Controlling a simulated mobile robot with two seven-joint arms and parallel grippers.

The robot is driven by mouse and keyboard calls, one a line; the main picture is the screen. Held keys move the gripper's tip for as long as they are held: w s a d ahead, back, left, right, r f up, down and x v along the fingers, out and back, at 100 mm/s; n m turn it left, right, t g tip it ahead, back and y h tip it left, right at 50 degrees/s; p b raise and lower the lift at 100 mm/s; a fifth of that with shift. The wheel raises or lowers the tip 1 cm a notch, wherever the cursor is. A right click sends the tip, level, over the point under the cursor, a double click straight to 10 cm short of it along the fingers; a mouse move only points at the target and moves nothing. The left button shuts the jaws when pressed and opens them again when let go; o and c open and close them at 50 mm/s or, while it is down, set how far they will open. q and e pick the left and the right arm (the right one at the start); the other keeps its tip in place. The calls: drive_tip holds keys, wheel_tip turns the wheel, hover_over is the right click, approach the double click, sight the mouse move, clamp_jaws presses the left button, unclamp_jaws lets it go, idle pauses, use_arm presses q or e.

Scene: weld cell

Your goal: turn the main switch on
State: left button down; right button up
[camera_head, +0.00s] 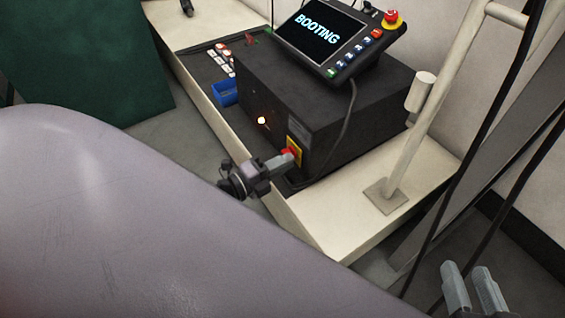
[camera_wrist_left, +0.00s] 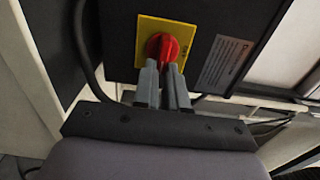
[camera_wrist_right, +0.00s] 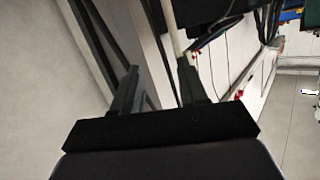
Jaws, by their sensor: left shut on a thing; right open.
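The main switch is a red rotary knob (camera_wrist_left: 169,46) on a yellow plate (camera_wrist_left: 182,30), on the side of a black control box (camera_head: 325,95). In the head view the knob (camera_head: 289,153) shows at the box's lower front corner. My left gripper (camera_head: 284,160) is shut on the knob; its grey fingers (camera_wrist_left: 162,78) grip it from below in the left wrist view. The teach pendant (camera_head: 322,35) on top of the box reads "BOOTING". A small lamp (camera_head: 261,120) on the box glows. My right gripper (camera_head: 474,288) is open and empty at the lower right.
The box stands on a cream bench (camera_head: 345,215). A blue bin (camera_head: 224,93) and small items lie left of the box. A cream post (camera_head: 412,130) rises at the bench's right, with black cables beside it. A dark green panel (camera_head: 85,60) stands at the left.

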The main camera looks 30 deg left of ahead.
use_arm(q)
drive_tip(key=c, duration=1.2)
unclamp_jaws()
drive_tip(key=shift+s, duration=0.1)
drive_tip(key=shift+s+a, duration=0.15)
drive_tip(key=shift+s, duration=0.1)
drive_tip(key=p+v, duration=0.2)
drive_tip(key=v, duration=0.4)
drive_tip(key=shift+s+a, duration=0.1)
drive_tip(key=shift+s, duration=0.15)
use_arm(e)
drive_tip(key=shift+w+a+m+g, duration=0.25)
drive_tip(key=shift+a+m+g, duration=0.15)
drive_tip(key=shift+a, duration=0.25)
